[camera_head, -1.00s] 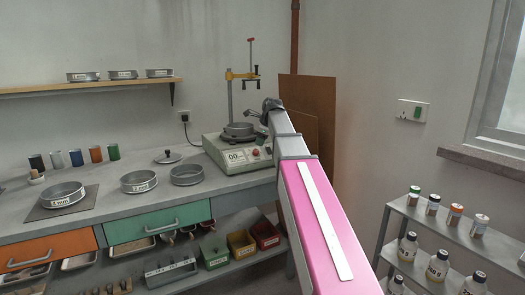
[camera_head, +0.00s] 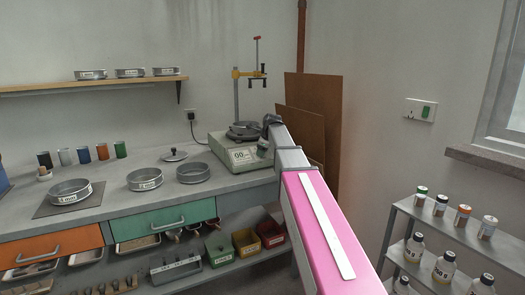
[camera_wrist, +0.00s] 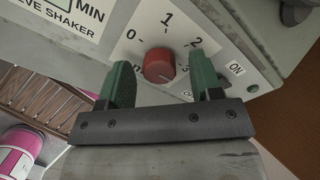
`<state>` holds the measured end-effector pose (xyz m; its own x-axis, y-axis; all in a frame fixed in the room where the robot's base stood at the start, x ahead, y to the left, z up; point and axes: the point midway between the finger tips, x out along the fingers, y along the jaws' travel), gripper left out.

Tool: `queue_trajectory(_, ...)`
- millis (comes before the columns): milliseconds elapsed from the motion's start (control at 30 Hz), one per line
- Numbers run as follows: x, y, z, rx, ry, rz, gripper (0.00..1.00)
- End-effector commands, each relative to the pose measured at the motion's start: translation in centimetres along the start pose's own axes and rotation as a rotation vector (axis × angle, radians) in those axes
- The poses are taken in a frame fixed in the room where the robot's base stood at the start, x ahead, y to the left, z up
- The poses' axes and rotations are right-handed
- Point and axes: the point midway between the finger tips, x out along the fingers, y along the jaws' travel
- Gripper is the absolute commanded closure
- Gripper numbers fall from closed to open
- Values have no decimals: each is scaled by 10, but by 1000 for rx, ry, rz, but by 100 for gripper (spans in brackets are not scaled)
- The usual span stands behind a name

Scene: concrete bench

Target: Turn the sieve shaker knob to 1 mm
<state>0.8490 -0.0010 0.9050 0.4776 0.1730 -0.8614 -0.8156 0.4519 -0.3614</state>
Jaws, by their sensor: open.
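The sieve shaker (camera_head: 232,163) stands on the bench at the back right, with a timer display on its front. In the wrist view its red knob (camera_wrist: 159,65) sits on a white dial panel marked 0, 1 and 2; other marks are partly hidden by my fingers. I cannot clearly read where the knob points. My gripper (camera_wrist: 160,72) is open, with one green finger on each side of the knob and a visible gap to each. In the head view my gripper (camera_head: 264,147) is at the shaker's front right and hides the knob.
A labelled sieve (camera_head: 70,192) on a dark mat, two more sieves (camera_head: 145,179) (camera_head: 193,172) and a lid (camera_head: 174,155) stand on the bench left of the shaker. A brown board (camera_head: 312,110) leans behind. Bottles fill a rack (camera_head: 455,235) at right.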

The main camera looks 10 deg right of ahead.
Motion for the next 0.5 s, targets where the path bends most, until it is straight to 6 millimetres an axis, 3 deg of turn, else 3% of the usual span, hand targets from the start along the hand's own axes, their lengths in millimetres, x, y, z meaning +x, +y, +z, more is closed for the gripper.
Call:
queue_trajectory(267,1,0,0,0,0,0,41)
queue_trajectory(400,1,0,0,0,0,0,87)
queue_trajectory(500,1,0,0,0,0,0,90)
